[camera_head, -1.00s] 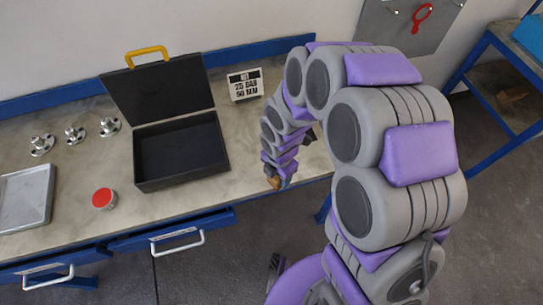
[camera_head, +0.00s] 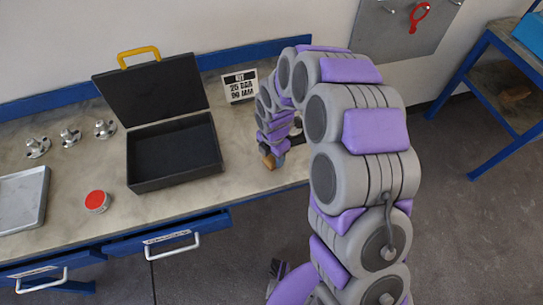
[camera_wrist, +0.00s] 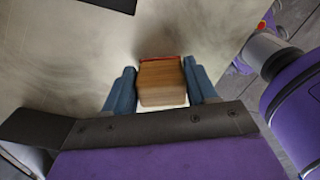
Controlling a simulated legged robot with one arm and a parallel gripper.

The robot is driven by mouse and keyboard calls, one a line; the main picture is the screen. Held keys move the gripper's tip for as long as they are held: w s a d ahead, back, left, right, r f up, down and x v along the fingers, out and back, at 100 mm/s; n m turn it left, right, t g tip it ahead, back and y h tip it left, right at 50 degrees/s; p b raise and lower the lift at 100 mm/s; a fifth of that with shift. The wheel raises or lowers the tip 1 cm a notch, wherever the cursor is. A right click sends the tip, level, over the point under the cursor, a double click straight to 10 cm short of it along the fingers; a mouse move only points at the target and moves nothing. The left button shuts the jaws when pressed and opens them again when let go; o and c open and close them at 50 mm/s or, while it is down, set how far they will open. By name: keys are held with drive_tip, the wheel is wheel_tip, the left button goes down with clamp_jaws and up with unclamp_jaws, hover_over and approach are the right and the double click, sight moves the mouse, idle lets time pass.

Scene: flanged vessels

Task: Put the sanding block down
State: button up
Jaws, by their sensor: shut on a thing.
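The sanding block (camera_wrist: 161,82) is a wooden block with a red edge at its far end. In the wrist view it sits between the two blue fingers of my gripper (camera_wrist: 161,88), which is shut on it. In the head view the block (camera_head: 270,161) shows as a small brown piece below the end of my arm, at the right part of the bench (camera_head: 200,205). The bench top lies under the block in the wrist view. I cannot tell whether the block touches it.
An open black case (camera_head: 174,155) with a yellow handle stands left of my gripper. A sign (camera_head: 240,86) stands behind. A red-lidded tin (camera_head: 97,201), a metal tray (camera_head: 22,200) and several flanged fittings (camera_head: 70,137) are farther left. Bare bench top surrounds the block.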

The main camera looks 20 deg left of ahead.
drive_tip(key=shift+a+f, duration=0.15)
drive_tip(key=shift+a, duration=0.4)
drive_tip(key=o, duration=1)
drive_tip(key=shift+a+f, duration=0.1)
drive_tip(key=shift+a, duration=0.15)
drive_tip(key=shift+c, duration=0.2)
drive_tip(key=shift+o, duration=0.7)
drive_tip(key=shift+a, duration=0.2)
drive_tip(key=shift+o, duration=1.4)
drive_tip(key=shift+d, duration=0.8)
drive_tip(key=shift+a+r, duration=0.25)
drive_tip(key=shift+r, duration=0.3)
drive_tip(key=r, duration=0.2)
drive_tip(key=a+r+p, duration=0.1)
drive_tip(key=shift+r, duration=0.35)
drive_tip(key=s+d+r+m+p, duration=0.1)
drive_tip(key=s+d+r+m, duration=0.1)
drive_tip(key=d+r+m, duration=0.4)
drive_tip(key=s+d+r+m, duration=0.15)
drive_tip(key=d+r, duration=0.25)
drive_tip(key=r, duration=0.5)
drive_tip(key=s+d+r+m, duration=0.3)
drive_tip(key=s+d+m, duration=0.5)
drive_tip(key=s+m, duration=0.3)
drive_tip(key=s+d+r+m+g, duration=0.1)
drive_tip(key=s+d+r+m, duration=0.3)
drive_tip(key=s+d+m, duration=0.5)
drive_tip(key=s+m, duration=0.2)
drive_tip(key=s, duration=0.2)
drive_tip(key=shift+g, duration=0.3)
